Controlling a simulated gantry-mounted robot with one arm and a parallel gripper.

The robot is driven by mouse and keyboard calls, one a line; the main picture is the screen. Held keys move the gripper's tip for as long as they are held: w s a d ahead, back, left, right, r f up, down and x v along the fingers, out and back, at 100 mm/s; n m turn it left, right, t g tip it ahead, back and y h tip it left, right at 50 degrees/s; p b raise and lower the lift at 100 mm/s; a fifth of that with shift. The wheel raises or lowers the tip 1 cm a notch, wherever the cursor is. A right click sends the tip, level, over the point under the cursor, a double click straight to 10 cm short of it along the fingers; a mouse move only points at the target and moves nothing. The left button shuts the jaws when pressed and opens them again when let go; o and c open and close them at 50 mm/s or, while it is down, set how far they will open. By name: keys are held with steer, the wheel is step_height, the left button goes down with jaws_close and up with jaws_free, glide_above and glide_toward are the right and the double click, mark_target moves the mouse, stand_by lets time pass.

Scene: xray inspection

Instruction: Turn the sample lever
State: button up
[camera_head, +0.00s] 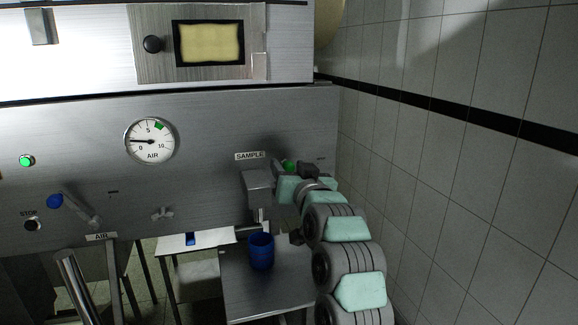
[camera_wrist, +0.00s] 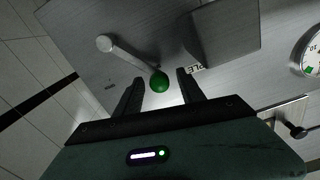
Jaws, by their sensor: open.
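The sample lever shows in the wrist view as a grey arm (camera_wrist: 128,59) running from a round pivot to a green ball knob (camera_wrist: 159,82). In the head view its green knob (camera_head: 289,165) shows right of the SAMPLE label (camera_head: 250,156), partly behind my wrist. My gripper (camera_wrist: 159,76) is open in the wrist view. Its two dark fingers appear on either side of the green knob, with a visible gap on each side. I cannot tell how deep the knob sits between them. The fingers are hard to make out in the head view.
A metal sample box (camera_head: 257,187) projects from the panel just left of my wrist. A blue cup (camera_head: 261,251) stands on a small shelf (camera_head: 285,288) below. A blue-ended AIR lever (camera_head: 76,208) and an air gauge (camera_head: 150,141) are further left. A tiled wall (camera_head: 450,170) is at right.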

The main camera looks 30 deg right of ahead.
steer(key=shift+w, duration=0.25)
steer(key=shift+c, duration=0.5)
steer(key=c, duration=0.9)
jaws_close()
steer(key=shift+a, duration=0.15)
